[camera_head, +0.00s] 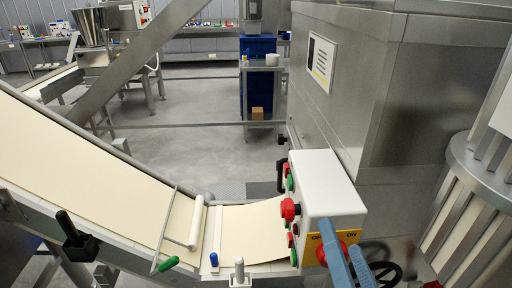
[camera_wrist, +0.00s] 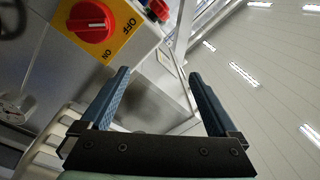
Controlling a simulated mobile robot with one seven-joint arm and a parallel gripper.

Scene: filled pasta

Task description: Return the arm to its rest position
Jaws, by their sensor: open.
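My gripper (camera_wrist: 160,88) is open and empty in the wrist view, its two blue fingers apart with nothing between them. In the head view its blue fingers (camera_head: 346,258) show at the bottom, in front of the white control box (camera_head: 322,185). The red rotary switch (camera_wrist: 91,21) on its yellow OFF/ON plate (camera_wrist: 128,28) lies to the left of the fingers in the wrist view, apart from them. In the head view the fingers partly cover this switch and plate.
A conveyor with a cream belt (camera_head: 95,170) runs down from the left to the control box. A large steel machine (camera_head: 400,90) stands on the right. A ribbed metal cylinder (camera_head: 475,215) is at the right edge. Grey floor (camera_head: 190,150) is open beyond the conveyor.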

